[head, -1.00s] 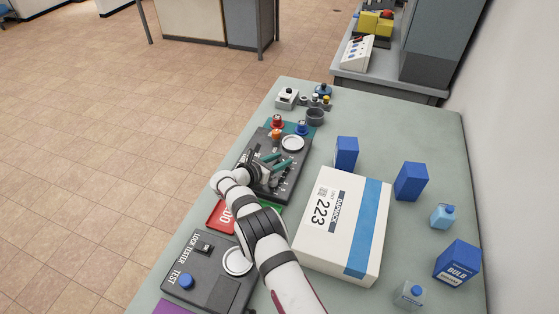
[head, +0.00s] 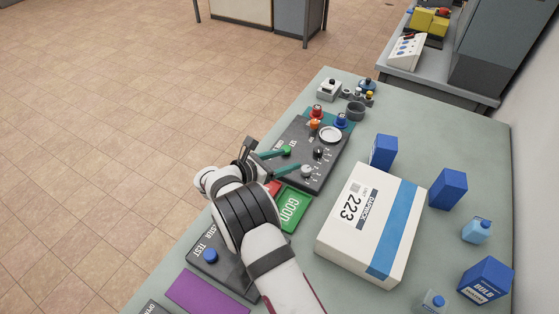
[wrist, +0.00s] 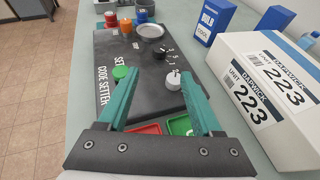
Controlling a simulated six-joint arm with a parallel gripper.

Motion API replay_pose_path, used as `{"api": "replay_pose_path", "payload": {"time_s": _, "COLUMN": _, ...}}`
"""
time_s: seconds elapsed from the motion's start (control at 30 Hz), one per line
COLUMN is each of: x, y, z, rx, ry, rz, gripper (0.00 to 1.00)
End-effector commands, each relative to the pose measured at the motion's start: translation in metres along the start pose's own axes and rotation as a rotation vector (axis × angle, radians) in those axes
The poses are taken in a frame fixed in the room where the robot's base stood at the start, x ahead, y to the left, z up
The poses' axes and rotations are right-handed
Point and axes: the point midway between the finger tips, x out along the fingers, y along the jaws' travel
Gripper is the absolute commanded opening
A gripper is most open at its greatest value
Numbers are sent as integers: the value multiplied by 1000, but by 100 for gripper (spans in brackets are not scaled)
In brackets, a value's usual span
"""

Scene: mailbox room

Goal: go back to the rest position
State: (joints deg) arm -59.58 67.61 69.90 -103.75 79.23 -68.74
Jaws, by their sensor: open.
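My gripper (head: 277,158) is open and empty, its two teal fingers apart. In the head view it hangs above the near-left part of the dark code setter panel (head: 303,182). In the wrist view the fingers frame the panel (wrist: 140,62), with a green button (wrist: 124,72) by the left finger and a white knob (wrist: 173,80) between the fingers. I see nothing held. My arm hides part of the lock tester (head: 201,256) and most of the red tray (head: 273,187).
A white parcel box (head: 345,215) marked 223 stands right of the arm. The green GOOD tray (head: 296,207) lies between. Blue boxes (head: 448,188) and small bottles (head: 477,230) stand at the right. A purple mat (head: 207,291) lies at the near edge. The floor on the left is open.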

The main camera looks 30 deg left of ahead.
Motion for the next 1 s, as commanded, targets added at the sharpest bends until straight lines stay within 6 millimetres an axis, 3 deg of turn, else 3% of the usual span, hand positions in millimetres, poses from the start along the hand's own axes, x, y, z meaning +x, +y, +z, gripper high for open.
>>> {"api": "replay_pose_path", "payload": {"time_s": 0.2, "x": -22, "y": 0, "z": 0, "rx": 0, "ry": 0, "rz": 0, "gripper": 67}}
{"api": "replay_pose_path", "payload": {"time_s": 0.57, "x": -22, "y": 0, "z": 0, "rx": 1, "ry": 0, "rz": 0, "gripper": 67}}
{"api": "replay_pose_path", "payload": {"time_s": 0.67, "x": -17, "y": -8, "z": 9, "rx": 39, "ry": 13, "rz": -27, "gripper": 67}}
{"api": "replay_pose_path", "payload": {"time_s": 0.77, "x": -1, "y": -56, "z": 47, "rx": 238, "ry": 78, "rz": -169, "gripper": 67}}
{"api": "replay_pose_path", "payload": {"time_s": 0.87, "x": 6, "y": -149, "z": 96, "rx": 606, "ry": 166, "rz": -428, "gripper": 67}}
{"api": "replay_pose_path", "payload": {"time_s": 0.9, "x": 2, "y": -190, "z": 111, "rx": 772, "ry": 193, "rz": -545, "gripper": 67}}
{"api": "replay_pose_path", "payload": {"time_s": 0.97, "x": -15, "y": -252, "z": 125, "rx": 1035, "ry": 220, "rz": -729, "gripper": 67}}
{"api": "replay_pose_path", "payload": {"time_s": 1.0, "x": -32, "y": -291, "z": 130, "rx": 1222, "ry": 229, "rz": -858, "gripper": 67}}
